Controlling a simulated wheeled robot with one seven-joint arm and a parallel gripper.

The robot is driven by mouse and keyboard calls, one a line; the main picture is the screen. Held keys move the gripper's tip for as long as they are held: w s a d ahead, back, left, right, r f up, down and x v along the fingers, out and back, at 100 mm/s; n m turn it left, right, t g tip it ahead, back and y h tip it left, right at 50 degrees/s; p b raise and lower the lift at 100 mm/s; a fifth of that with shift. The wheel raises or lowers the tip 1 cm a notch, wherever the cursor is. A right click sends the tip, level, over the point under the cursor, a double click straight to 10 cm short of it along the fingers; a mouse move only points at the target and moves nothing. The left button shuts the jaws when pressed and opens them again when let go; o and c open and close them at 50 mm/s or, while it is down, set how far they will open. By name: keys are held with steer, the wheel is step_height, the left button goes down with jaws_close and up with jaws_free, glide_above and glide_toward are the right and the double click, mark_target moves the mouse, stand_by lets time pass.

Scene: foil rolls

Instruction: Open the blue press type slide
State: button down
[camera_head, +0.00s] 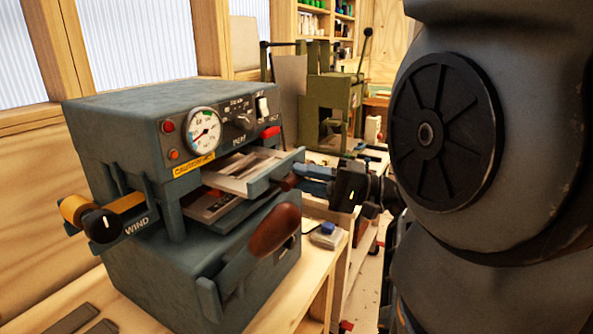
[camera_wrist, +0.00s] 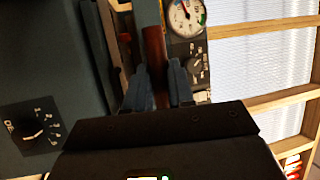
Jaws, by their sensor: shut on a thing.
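The blue-grey press (camera_head: 120,115) stands on the bench at the left in the head view. Its slide (camera_head: 245,176) juts out of the front opening, with a pale tray top and a blue-grey front plate. My gripper (camera_head: 300,178) is at the right side of this front plate. In the wrist view, my gripper (camera_wrist: 158,75) has its two blue fingers on either side of the slide's red-brown handle (camera_wrist: 154,48) and is shut on it. The fingers and front plate hide most of the handle in the head view.
A brown-handled lever (camera_head: 275,229) angles up below the slide. A yellow-and-black knob (camera_head: 92,219) sticks out at the press's left. A small blue-topped box (camera_head: 326,235) lies on the bench (camera_head: 318,262). A green machine (camera_head: 332,105) stands behind.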

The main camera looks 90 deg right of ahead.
steer(key=s, duration=0.1)
steer(key=s+a, duration=0.1)
steer(key=s, duration=0.1)
steer(key=s+a+p, duration=0.1)
steer(key=shift+s+a, duration=0.25)
steer(key=shift+s, duration=0.1)
steer(key=c, duration=1)
jaws_free()
steer(key=shift+o, duration=0.2)
steer(key=shift+w, duration=0.2)
